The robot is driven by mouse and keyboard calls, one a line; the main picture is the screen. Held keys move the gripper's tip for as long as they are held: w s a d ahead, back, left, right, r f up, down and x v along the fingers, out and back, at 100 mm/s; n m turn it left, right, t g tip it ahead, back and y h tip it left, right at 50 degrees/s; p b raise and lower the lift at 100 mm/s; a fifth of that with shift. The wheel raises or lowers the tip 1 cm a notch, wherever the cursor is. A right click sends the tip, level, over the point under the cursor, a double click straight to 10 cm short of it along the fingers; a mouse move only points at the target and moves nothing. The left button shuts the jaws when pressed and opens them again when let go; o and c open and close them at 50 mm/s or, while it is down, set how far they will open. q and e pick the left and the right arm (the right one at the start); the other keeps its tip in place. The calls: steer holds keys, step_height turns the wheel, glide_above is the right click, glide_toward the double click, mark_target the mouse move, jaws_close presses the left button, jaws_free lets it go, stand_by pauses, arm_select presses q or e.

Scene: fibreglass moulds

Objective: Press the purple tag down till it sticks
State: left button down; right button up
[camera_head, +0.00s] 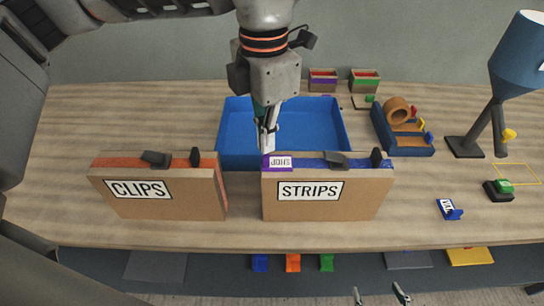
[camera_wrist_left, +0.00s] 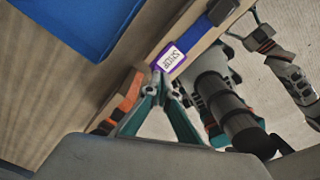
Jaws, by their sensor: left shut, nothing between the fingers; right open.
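The purple tag (camera_head: 277,163) has a white label with dark letters. It lies on the left end of the top edge of the STRIPS box (camera_head: 356,204); it also shows in the left wrist view (camera_wrist_left: 171,58). My left gripper (camera_head: 267,147) is shut and empty, pointing down just behind the tag's left part. In the left wrist view its fingertips (camera_wrist_left: 163,76) are close to the tag's edge; I cannot tell whether they touch it. My right gripper (camera_head: 381,296) is open and empty at the bottom edge, in front of the table.
A blue tray (camera_head: 335,130) stands behind the boxes. The CLIPS box (camera_head: 155,202) is to the left, with a narrow gap between. A blue lamp (camera_head: 518,55), a blue holder with a tan roll (camera_head: 396,110) and small parts stand at right.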

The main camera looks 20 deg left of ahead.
arm_select(q)
steer(key=shift+r+p, duration=1.65)
steer(key=shift+r, duration=1.4)
